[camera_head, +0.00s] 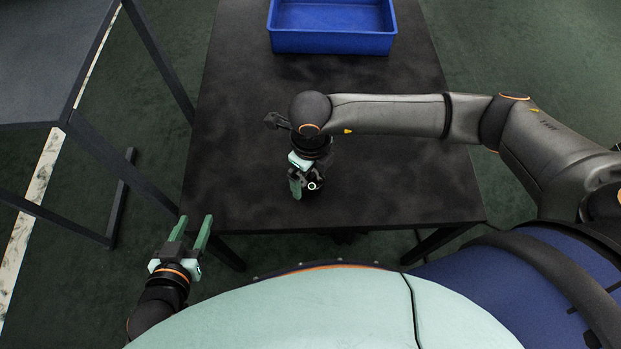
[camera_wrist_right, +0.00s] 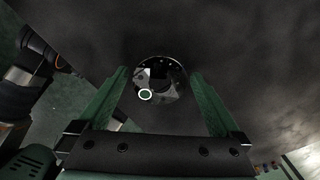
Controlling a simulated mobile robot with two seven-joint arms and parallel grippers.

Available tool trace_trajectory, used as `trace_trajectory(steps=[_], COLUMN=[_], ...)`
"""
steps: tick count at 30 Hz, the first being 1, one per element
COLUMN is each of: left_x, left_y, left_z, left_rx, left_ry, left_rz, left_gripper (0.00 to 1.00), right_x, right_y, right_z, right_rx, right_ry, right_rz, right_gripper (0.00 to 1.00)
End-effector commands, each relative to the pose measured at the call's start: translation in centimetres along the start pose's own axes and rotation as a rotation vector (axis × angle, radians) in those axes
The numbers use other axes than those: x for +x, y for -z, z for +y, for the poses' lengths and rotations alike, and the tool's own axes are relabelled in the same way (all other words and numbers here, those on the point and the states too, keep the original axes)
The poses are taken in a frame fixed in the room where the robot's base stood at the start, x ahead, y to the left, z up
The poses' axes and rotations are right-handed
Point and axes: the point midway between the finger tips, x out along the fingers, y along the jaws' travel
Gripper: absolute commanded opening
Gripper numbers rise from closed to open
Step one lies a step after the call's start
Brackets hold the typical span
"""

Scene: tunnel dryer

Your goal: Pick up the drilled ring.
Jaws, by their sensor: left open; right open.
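The drilled ring appears as a dark, glossy round piece (camera_wrist_right: 166,72) lying on the dark table in the right wrist view. A small pale-rimmed circle (camera_wrist_right: 145,94) shows at its near left edge; I cannot tell whether it is part of the ring. In the head view the piece (camera_head: 313,187) is mostly hidden by my right gripper (camera_head: 303,187). My right gripper is open and points down over the table; in its wrist view the fingers (camera_wrist_right: 157,78) stand on either side of the piece, with nothing visibly gripped. My left gripper (camera_head: 191,229) is open and empty, off the table's near left corner.
A blue crate (camera_head: 332,43) stands at the table's far edge. The dark table (camera_head: 400,185) is otherwise clear around my right arm. A grey-topped table or bench (camera_head: 45,62) with dark legs stands at the left, with a floor gap between.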

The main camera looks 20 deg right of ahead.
Motion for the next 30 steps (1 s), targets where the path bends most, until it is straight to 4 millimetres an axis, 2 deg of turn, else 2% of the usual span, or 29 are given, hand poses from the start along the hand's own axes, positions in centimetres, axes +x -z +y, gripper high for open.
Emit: trace_trajectory(steps=[9, 30], left_x=[0.03, 0.05], left_y=[0.54, 0.44], left_z=[-0.02, 0.00], left_rx=[0.006, 0.004], left_ry=[0.001, 0.000], left_rz=[0.021, 0.018], left_gripper=[0.50, 0.50], right_x=[0.40, 0.35], right_y=[-0.04, -0.04], right_z=[0.02, 0.03], right_rx=[0.000, 0.000], right_ry=[-0.001, -0.001], right_rz=[-0.001, -0.001], right_gripper=[1.00, 0.21])
